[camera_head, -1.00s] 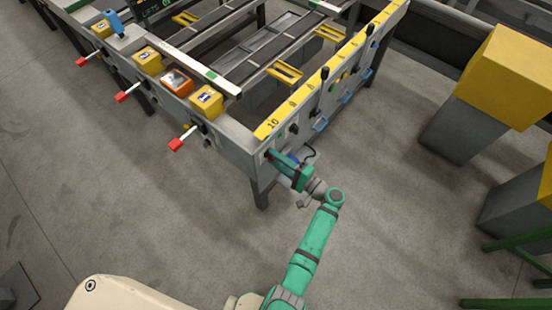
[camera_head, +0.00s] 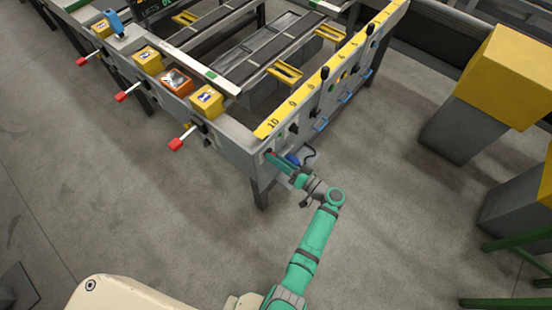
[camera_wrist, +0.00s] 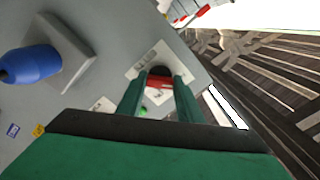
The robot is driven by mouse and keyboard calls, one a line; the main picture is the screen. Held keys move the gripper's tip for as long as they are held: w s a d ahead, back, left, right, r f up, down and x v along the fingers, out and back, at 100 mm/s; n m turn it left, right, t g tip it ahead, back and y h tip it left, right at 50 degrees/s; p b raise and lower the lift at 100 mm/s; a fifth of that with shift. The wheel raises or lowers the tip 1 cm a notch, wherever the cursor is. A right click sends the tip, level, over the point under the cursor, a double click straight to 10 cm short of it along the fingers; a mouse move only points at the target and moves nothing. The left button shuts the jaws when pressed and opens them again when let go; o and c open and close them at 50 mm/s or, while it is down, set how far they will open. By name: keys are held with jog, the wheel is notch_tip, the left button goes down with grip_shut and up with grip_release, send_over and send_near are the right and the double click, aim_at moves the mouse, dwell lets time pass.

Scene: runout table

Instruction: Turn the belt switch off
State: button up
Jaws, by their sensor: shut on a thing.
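The belt switch (camera_wrist: 160,82), a small dark and red knob on a pale label plate (camera_wrist: 146,62), sits on the grey side panel of the runout table in the wrist view. My gripper (camera_wrist: 159,88) has one green finger on each side of it and is shut on it. The fingers partly cover the knob, so I cannot tell which way it points. In the head view my gripper (camera_head: 270,156) reaches the panel near the table's front corner and hides the switch.
A blue plug (camera_wrist: 32,64) on a grey box sticks out beside the switch; it also shows in the head view (camera_head: 292,159). Red-tipped levers (camera_head: 176,144) jut from the table's left side. Blue handles (camera_head: 321,125) line the right side.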

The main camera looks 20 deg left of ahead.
jog(key=shift+n, duration=0.6)
jog(key=o, duration=1.1)
jog(key=v, duration=1.1)
